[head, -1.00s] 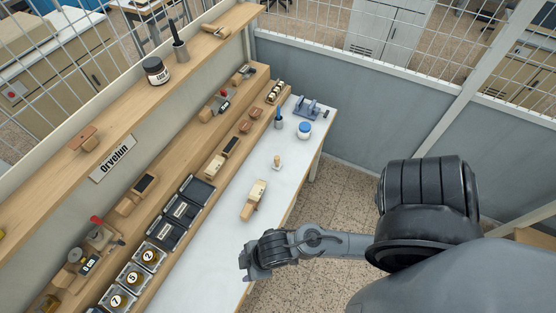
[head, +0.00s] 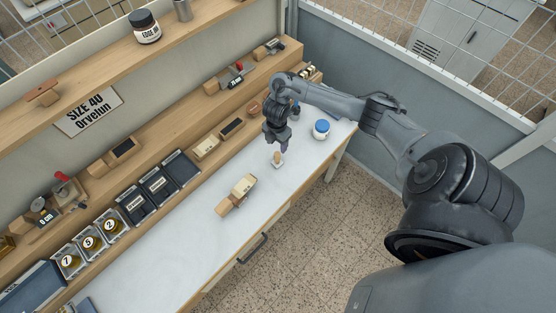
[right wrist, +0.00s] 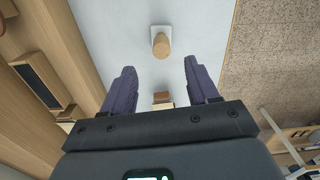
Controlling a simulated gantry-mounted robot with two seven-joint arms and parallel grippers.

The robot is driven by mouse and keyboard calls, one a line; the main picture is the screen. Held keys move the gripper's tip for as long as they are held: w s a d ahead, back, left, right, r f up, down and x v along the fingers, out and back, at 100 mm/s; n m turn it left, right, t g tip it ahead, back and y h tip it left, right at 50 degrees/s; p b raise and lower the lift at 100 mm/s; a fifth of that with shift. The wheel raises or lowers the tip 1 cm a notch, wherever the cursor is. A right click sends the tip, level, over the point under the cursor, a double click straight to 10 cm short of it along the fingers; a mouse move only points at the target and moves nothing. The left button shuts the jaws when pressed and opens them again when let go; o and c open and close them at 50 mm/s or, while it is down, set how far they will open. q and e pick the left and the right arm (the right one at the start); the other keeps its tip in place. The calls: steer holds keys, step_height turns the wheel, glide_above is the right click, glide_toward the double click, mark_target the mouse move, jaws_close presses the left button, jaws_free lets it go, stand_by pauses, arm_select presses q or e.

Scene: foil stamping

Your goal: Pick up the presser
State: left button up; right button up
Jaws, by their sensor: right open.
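The presser (head: 277,159), a small upright piece with a wooden knob on a pale square base, stands on the white worktop. It also shows in the right wrist view (right wrist: 160,44), at the upper middle. My right gripper (head: 284,146) hangs fingers-down just above and beside it. In the right wrist view my right gripper (right wrist: 162,82) is open, with nothing held. The presser appears past the fingertips and roughly centred between them. My left gripper is not in view.
A wooden block with a handle (head: 237,194) lies on the worktop (head: 190,258), nearer the front. A blue-lidded jar (head: 321,129) stands right of my gripper. The wooden ledge at left carries black trays (head: 157,185), numbered bins (head: 90,242) and tools.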

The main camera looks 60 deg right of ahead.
mark_target(277, 154)
step_height(277, 154, down, 5)
steer(key=shift+r+b, duration=0.1)
steer(key=shift+b, duration=1.1)
steer(key=shift+s+f, duration=0.1)
steer(key=shift+f, duration=0.4)
steer(key=f, duration=0.3)
steer(key=shift+a+f, duration=0.15)
steer(key=shift+a, duration=0.05)
steer(key=shift+d+f+b, duration=0.1)
steer(key=shift+f+b, duration=0.2)
steer(key=shift+f, duration=0.2)
jaws_close()
steer(key=shift+r, duration=0.1)
